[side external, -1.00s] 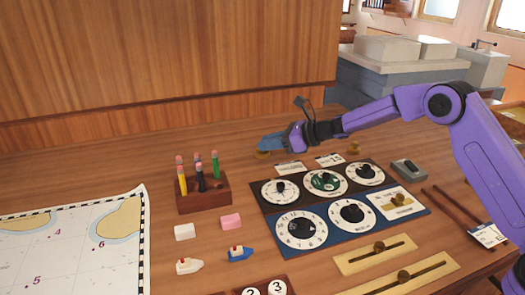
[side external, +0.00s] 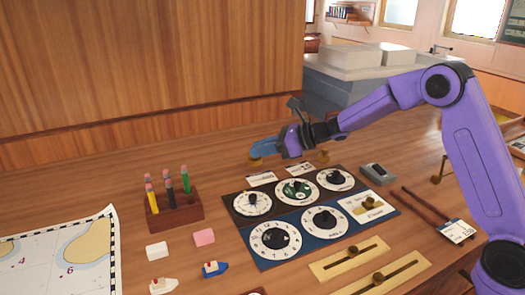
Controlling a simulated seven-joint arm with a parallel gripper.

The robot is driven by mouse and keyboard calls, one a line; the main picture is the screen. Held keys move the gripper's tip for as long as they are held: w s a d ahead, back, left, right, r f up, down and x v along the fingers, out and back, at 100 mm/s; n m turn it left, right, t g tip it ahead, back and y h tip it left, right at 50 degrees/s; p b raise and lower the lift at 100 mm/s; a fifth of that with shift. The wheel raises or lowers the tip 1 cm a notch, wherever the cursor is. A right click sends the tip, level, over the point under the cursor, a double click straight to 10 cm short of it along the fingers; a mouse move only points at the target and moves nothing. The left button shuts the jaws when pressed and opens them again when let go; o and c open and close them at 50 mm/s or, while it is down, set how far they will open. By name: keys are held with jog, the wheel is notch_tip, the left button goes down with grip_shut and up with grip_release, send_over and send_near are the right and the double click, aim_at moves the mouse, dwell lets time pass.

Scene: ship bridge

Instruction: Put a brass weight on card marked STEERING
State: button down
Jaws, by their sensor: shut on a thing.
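My gripper (side external: 258,150), with blue fingers, is shut on a brass weight (side external: 256,161). The weight shows just under the fingertips, behind the dial panel; whether it touches the table is unclear. Two small white cards lie behind the panel: a left card (side external: 261,179), just in front of the held weight in the picture, and a right card (side external: 300,169). Their print is too small to read, so I cannot tell which says STEERING. A second brass weight (side external: 323,156) stands on the table behind the right card.
The dial panel (side external: 318,210) fills the middle. A pencil block (side external: 175,212), erasers, toy boats and a chart (side external: 70,255) are at left. Brass slider plates (side external: 348,258) lie in front. A grey device (side external: 378,172) and dark rods (side external: 432,210) are at right.

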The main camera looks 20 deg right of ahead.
jog(key=shift+w+d+f, duration=0.55)
jog(key=shift+w+f, duration=0.7)
jog(key=shift+f, duration=0.5)
jog(key=shift+w+d+f, duration=0.55)
jog(key=shift+w+f, duration=0.75)
jog(key=shift+f, duration=0.45)
jog(key=shift+w+d+f, duration=0.55)
jog(key=shift+w+f, duration=0.7)
jog(key=shift+f, duration=0.5)
jog(key=shift+f, duration=0.45)
jog(key=c, duration=0.9)
grip_release()
jog(key=shift+d, duration=0.1)
